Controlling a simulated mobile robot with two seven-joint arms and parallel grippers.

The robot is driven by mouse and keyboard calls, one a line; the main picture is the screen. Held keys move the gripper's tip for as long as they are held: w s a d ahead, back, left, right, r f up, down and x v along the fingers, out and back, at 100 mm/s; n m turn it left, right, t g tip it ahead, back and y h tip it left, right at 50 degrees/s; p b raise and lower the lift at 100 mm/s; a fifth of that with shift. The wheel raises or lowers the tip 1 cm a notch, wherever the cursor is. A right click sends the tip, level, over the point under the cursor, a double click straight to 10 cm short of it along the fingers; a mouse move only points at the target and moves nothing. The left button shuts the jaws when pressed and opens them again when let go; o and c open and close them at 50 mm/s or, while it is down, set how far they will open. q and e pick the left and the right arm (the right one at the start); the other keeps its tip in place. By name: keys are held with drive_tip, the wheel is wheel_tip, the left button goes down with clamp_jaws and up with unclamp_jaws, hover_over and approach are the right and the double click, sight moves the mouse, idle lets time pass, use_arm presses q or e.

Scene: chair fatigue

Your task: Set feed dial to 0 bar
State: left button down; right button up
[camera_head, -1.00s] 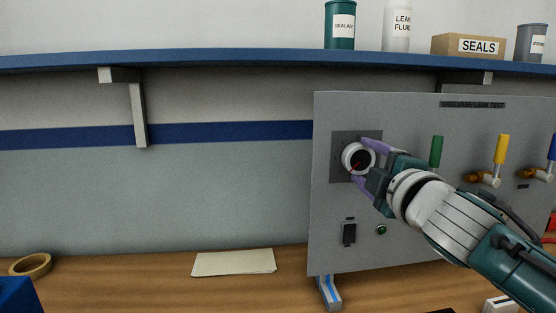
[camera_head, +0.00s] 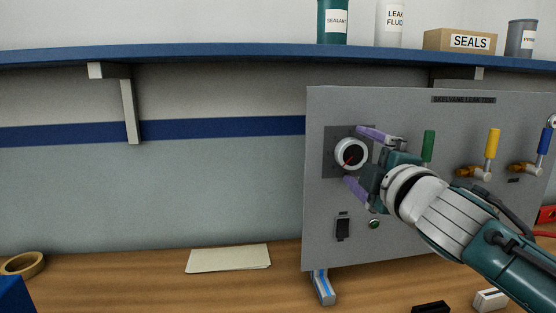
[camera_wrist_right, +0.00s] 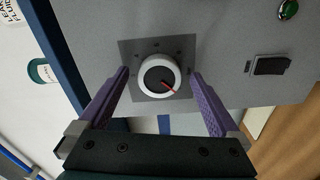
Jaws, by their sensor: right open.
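The feed dial (camera_head: 351,153) is a white-rimmed knob with a dark face and a red pointer, on a dark square plate on the grey test panel (camera_head: 330,110). In the head view the red pointer points to the lower left. The dial also shows in the right wrist view (camera_wrist_right: 159,76), centred between the fingers, its pointer toward the lower right. My right gripper (camera_head: 362,160) is open, its two purple fingers above and below the dial and apart from it. The fingers show left and right of the dial in the wrist view (camera_wrist_right: 158,85). My left gripper is not in view.
The panel also carries a black rocker switch (camera_head: 343,229), a green button (camera_head: 374,223), and green (camera_head: 428,146), yellow (camera_head: 493,143) and blue (camera_head: 544,140) handles. A blue shelf (camera_head: 200,56) runs above. A paper sheet (camera_head: 228,258) and tape roll (camera_head: 22,264) lie on the bench.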

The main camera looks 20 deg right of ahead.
drive_tip(key=v, duration=0.9)
drive_tip(key=shift+s+a, duration=0.15)
drive_tip(key=shift+s, duration=0.15)
